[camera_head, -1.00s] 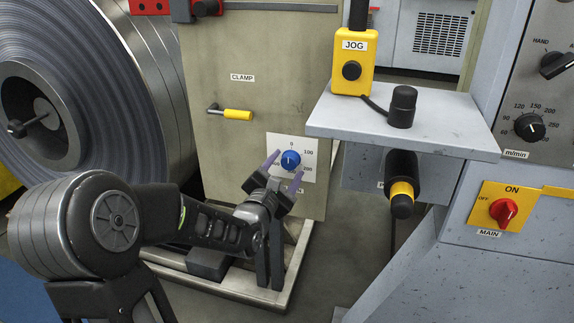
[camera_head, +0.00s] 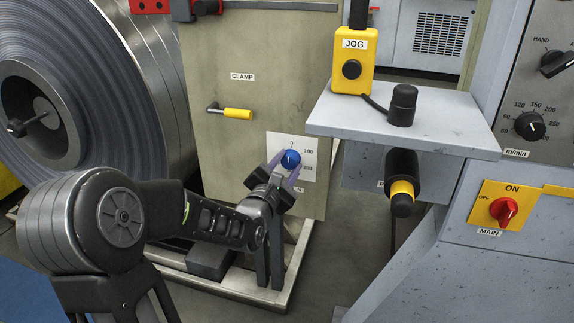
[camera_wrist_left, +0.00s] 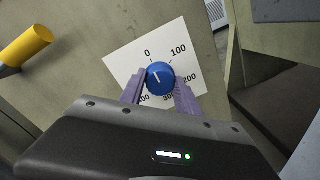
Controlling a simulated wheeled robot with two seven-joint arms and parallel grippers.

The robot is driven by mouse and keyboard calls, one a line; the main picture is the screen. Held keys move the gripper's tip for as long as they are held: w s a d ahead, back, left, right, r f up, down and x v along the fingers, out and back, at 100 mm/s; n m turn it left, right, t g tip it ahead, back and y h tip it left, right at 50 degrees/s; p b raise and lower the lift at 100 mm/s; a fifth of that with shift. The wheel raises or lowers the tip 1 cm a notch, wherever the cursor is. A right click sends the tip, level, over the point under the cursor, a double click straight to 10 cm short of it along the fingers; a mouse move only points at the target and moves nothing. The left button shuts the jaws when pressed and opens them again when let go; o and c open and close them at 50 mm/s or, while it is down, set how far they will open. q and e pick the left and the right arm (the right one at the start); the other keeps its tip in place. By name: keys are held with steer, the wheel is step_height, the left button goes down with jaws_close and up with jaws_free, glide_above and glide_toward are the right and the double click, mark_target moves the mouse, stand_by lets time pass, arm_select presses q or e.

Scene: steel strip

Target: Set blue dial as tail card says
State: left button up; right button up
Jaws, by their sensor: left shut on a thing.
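The blue dial (camera_head: 290,159) sits on a white scale plate (camera_head: 309,150) on the beige cabinet. In the left wrist view the dial (camera_wrist_left: 160,78) has a white pointer line directed up and slightly left, near the 0 mark. The marks 0, 100 and 200 can be read there; the lower ones are partly covered. My left gripper (camera_head: 283,168) has its purple fingers at the two sides of the dial, shut on it; they also show in the left wrist view (camera_wrist_left: 160,88). No tail card can be made out. My right gripper is not in view.
A yellow-handled CLAMP lever (camera_head: 236,113) is up and left of the dial. A grey shelf (camera_head: 440,130) with a yellow JOG box (camera_head: 353,60) juts out at right, above a black and yellow handle (camera_head: 402,185). A large steel coil (camera_head: 150,80) stands left.

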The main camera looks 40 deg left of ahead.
arm_select(q)
jaws_close()
